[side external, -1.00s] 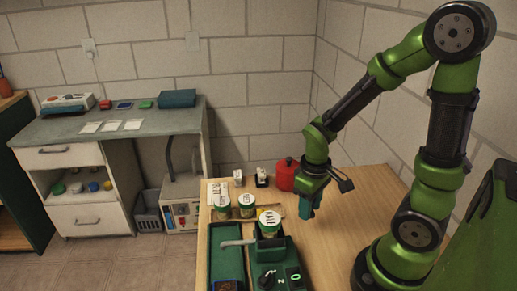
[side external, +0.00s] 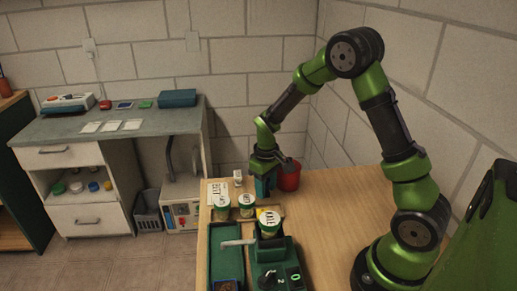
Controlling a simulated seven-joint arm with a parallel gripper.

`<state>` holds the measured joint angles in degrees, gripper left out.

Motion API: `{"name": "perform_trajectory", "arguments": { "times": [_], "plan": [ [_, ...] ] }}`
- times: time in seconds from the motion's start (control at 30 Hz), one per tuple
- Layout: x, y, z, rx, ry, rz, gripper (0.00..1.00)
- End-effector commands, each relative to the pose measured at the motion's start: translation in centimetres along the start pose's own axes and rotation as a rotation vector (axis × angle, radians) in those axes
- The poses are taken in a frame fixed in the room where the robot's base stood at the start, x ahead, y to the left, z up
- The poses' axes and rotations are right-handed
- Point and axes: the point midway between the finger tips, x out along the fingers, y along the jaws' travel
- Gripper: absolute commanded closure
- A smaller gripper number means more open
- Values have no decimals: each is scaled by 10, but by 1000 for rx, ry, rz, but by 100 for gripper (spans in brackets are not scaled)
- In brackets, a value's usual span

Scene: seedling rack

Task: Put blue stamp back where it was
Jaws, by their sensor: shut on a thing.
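My gripper (side external: 264,192) points down at the back edge of the wooden table, just left of a red container (side external: 289,177). A teal-blue piece (side external: 263,187) shows at the gripper's lower end. I take it as the blue stamp held in the jaws, but it is small and the fingers are hard to make out from it. The gripper covers the spot where a small white-and-black item stood. Whether the held piece touches the table or hangs just above it cannot be told.
A small white item (side external: 238,178) stands left of my gripper. Several green-and-white labelled jars (side external: 246,205) stand in front of it. A green tray (side external: 226,262) and a green device (side external: 283,248) with a lever fill the table's front left. The table's right side (side external: 335,195) is clear.

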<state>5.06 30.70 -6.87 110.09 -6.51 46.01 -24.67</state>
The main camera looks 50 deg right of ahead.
Motion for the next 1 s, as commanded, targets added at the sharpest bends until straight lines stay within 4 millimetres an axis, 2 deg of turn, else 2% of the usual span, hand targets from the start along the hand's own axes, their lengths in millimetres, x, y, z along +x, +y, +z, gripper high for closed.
{"name": "perform_trajectory", "arguments": {
  "times": [0.1,0.47,0.5,0.57,0.87,1.0],
  "plan": [
    [10,0,0,0,0,0,79],
    [13,0,0,0,0,0,79],
    [14,0,0,0,1,0,57],
    [13,0,0,0,1,0,49],
    [12,0,0,0,2,0,49],
    [-2,0,-1,1,6,0,49]
  ]
}}
